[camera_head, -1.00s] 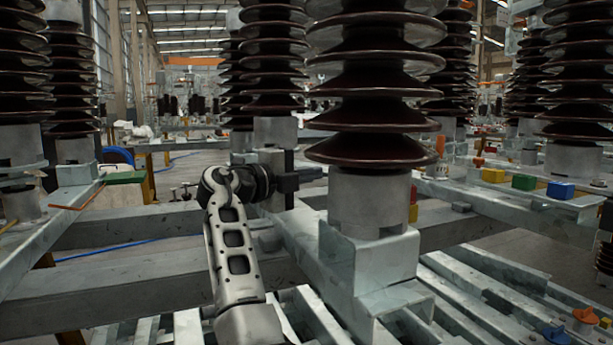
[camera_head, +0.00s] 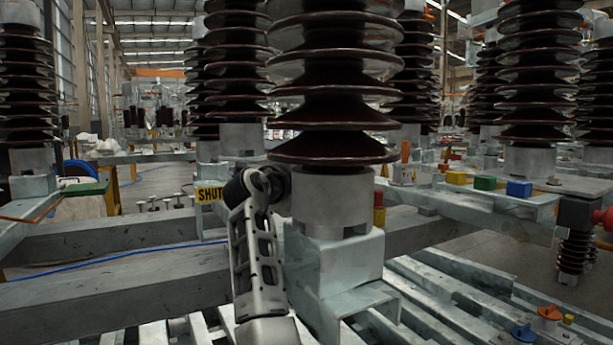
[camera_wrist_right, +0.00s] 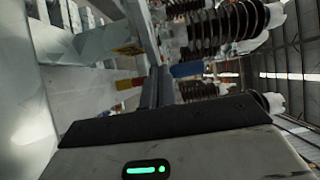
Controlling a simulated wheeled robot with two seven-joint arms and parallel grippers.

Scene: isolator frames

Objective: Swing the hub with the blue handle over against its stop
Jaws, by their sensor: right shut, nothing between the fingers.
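A small blue knob-like piece (camera_head: 523,333) shows at the lower right of the head view, beside an orange one. A blue block (camera_head: 519,188) sits on the right-hand beam. I cannot tell which of them, if either, is the blue handle, and no stop can be made out. In the right wrist view the dark fingers of my right gripper (camera_wrist_right: 160,82) are shut and empty. A blue piece (camera_wrist_right: 187,68) shows just right of them; contact cannot be judged. In the head view one of my arms reaches up behind the front insulator, which hides its gripper. My left gripper is not identifiable.
The large brown insulator (camera_head: 333,95) on its grey pedestal (camera_head: 338,265) stands close in the middle. A yellow block (camera_head: 457,178) and green block (camera_head: 485,183) line the right beam. A yellow "SHUT" sign (camera_head: 211,195) is left of the arm. Metal slats lie below.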

